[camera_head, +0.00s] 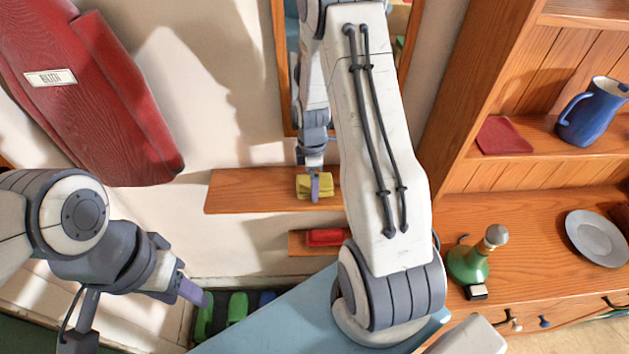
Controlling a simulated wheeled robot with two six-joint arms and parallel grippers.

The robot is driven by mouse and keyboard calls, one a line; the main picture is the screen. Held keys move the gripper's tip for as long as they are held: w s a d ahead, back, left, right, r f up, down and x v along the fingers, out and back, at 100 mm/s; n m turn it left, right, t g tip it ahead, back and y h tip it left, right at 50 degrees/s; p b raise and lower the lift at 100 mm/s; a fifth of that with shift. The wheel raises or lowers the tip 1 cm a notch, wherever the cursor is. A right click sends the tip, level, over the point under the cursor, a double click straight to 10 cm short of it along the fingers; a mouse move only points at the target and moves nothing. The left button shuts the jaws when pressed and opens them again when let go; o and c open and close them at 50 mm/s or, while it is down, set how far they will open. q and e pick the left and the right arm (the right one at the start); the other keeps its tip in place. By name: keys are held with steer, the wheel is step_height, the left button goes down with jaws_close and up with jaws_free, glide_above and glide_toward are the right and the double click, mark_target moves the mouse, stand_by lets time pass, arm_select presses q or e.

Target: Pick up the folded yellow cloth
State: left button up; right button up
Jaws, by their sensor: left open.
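The folded yellow cloth (302,188) lies on a small wooden wall shelf (245,190) near the middle of the picture. My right gripper (315,184) comes down over the cloth from above, with a finger in front of its right part. I cannot tell whether its jaws are closed on the cloth. My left gripper (192,291) is at the lower left, open and empty, well away from the cloth and just above some green shoes.
A lower shelf holds a red folded item (327,237). Green shoes (237,308) stand below. A red bag-like item (90,90) hangs at the left. The wooden dresser (500,215) at the right holds a blue jug (592,112), a green bottle (467,265) and a grey plate (598,238).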

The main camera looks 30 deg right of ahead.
steer(key=shift+f, duration=0.3)
steer(key=c, duration=1.4)
step_height(320, 180, up, 9)
steer(key=b, duration=0.2)
steer(key=shift+b, duration=0.4)
steer(key=shift+r, duration=0.6)
